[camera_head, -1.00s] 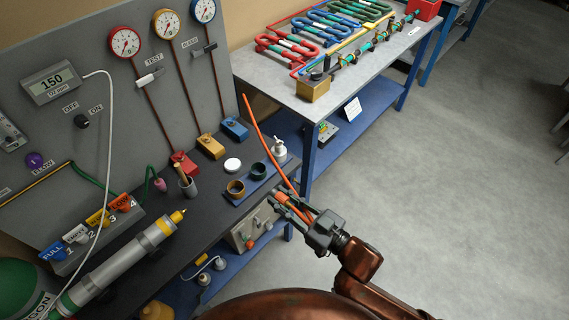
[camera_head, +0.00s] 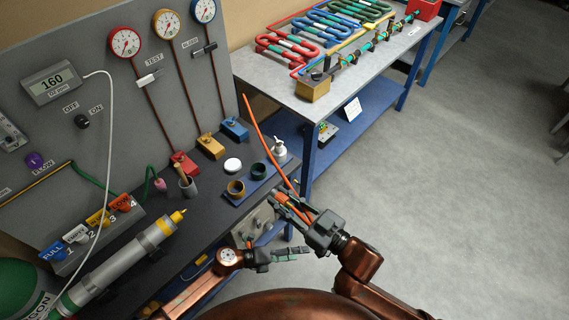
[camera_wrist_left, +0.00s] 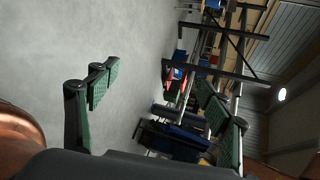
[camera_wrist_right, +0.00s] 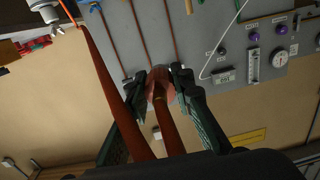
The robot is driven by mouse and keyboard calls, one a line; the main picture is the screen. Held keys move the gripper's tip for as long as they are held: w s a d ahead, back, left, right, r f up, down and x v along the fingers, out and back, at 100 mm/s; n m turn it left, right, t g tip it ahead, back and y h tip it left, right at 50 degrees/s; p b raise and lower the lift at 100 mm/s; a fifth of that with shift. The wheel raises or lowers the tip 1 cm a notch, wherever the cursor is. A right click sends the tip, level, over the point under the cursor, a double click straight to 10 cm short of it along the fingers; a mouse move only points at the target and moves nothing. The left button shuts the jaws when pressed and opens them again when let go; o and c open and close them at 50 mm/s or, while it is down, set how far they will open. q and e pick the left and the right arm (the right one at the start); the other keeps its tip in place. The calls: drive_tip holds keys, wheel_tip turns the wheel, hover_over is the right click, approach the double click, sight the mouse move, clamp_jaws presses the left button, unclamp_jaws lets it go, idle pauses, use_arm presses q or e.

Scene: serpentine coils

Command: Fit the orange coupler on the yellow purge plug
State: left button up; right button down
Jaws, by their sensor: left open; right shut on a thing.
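My right gripper (camera_head: 288,204) is shut on the orange coupler (camera_wrist_right: 158,84), which is largely hidden by the fingers in the head view. An orange hose (camera_head: 262,130) rises from this grip up and left past the bench end. A yellow nozzle-like tip (camera_head: 178,216) sticks out of a grey cylinder with a yellow band; a yellow block (camera_head: 210,146) also sits below the gauges. I cannot tell which is the purge plug. The coupler is held apart from both, right of them. My left gripper (camera_head: 293,252) is open and empty, just below the right one.
The dark bench (camera_head: 209,213) carries a blue tray (camera_head: 268,179) with small cups, a white pump bottle (camera_head: 279,148) and a brush pot (camera_head: 188,186). A grey table (camera_head: 290,93) with coloured coils stands behind. The floor to the right is free.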

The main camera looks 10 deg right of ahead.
use_arm(q)
drive_tip(key=w+d+r+h, duration=0.1)
drive_tip(key=w+d+r, duration=0.35)
drive_tip(key=r, duration=0.55)
drive_tip(key=w+d+r+g+h, duration=0.1)
drive_tip(key=w+d+r, duration=0.35)
drive_tip(key=r, duration=0.55)
drive_tip(key=w+d+r+h, duration=0.1)
drive_tip(key=w+d+r, duration=0.35)
drive_tip(key=r, duration=0.55)
drive_tip(key=s+d+r+m+g+y, duration=0.1)
drive_tip(key=s+r+m+g+y, duration=0.25)
drive_tip(key=s+m, duration=0.2)
drive_tip(key=m+t+y, duration=0.4)
drive_tip(key=y, duration=1)
approach(284, 196)
drive_tip(key=shift+n+g+h, duration=0.25)
drive_tip(key=f, duration=0.8)
drive_tip(key=shift+w+a+f, duration=0.2)
drive_tip(key=shift+f, duration=0.1)
drive_tip(key=shift+c, duration=0.4)
